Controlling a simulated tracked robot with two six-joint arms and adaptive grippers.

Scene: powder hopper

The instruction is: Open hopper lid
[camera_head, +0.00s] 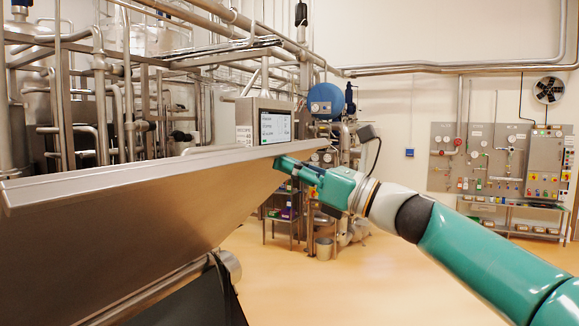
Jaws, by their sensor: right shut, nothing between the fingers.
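The steel hopper (140,225) fills the left and lower left of the head view. Its flat lid (150,172) lies across the top with its front edge running from the left to the centre. The lid looks down on the hopper. My right gripper (280,162) is shut with nothing in it. Its fingertips are at the right end of the lid's edge, just below the rim. I cannot tell whether they touch it. My left gripper is not in view.
A control panel with a lit screen (275,127) stands behind the hopper. Steel pipes and tanks (100,90) fill the back left. A wall panel with valves (480,155) and a shelf (510,215) are at the far right. The orange floor (370,285) between is clear.

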